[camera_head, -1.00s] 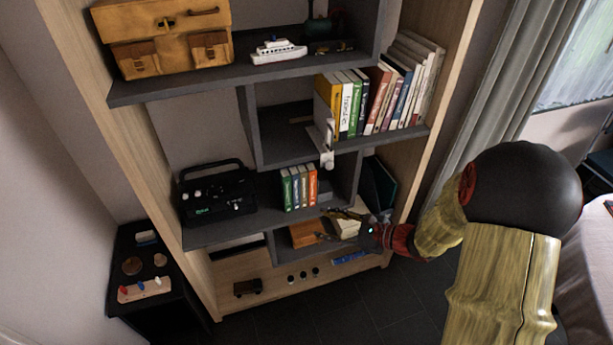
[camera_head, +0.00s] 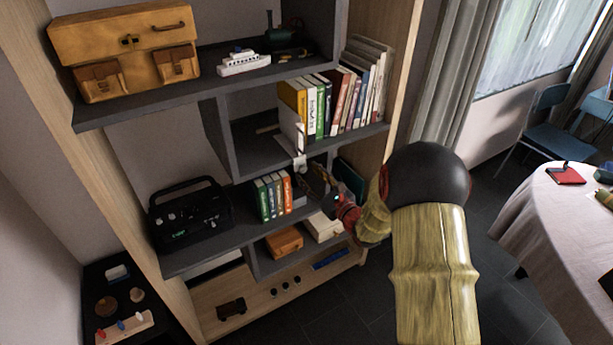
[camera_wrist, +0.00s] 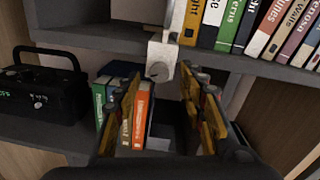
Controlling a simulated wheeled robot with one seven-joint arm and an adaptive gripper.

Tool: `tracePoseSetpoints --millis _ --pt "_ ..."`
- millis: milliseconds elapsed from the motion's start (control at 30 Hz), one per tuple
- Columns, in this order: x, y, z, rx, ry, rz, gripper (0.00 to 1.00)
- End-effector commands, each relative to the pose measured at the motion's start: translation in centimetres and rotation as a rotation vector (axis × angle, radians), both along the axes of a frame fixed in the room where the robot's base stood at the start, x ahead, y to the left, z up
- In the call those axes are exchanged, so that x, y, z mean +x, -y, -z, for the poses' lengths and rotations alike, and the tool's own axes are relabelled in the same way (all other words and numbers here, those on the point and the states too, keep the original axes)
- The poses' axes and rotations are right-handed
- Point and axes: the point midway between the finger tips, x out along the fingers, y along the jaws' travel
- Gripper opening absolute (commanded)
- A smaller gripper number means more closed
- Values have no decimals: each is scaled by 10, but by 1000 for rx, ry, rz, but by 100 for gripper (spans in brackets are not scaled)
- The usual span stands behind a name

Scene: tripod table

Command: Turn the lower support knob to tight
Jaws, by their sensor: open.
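A pale support bracket (camera_head: 300,162) is fixed at the front edge of the middle shelf, beside the upright books. In the wrist view its white lower block (camera_wrist: 162,58) carries a small round knob (camera_wrist: 158,71) with a dark mark. My gripper (camera_head: 320,182) is in front of the shelves, below and right of the bracket in the head view. In the wrist view my gripper (camera_wrist: 165,100) is open, its two fingers apart with nothing held. The knob shows above and between the fingers, apart from them. The bracket's upper part is cut off in the wrist view.
Small coloured books (camera_head: 272,197) stand on the lower shelf behind my fingers. A black radio (camera_head: 190,215) is left of them. Taller books (camera_head: 330,103) fill the shelf above. The shelf edge (camera_wrist: 100,42) runs close above my gripper. A cloth-covered table (camera_head: 540,215) stands at right.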

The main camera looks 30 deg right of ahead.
Motion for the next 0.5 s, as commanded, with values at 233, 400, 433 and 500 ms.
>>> tracePoseSetpoints --millis 233,400,433,500 --pt "19 -2 1 -1 0 -1 41" --pt "20 -2 0 0 -1 -1 41" --pt "20 -2 0 0 -1 -1 41" --pt "20 -2 0 0 -1 -1 40"
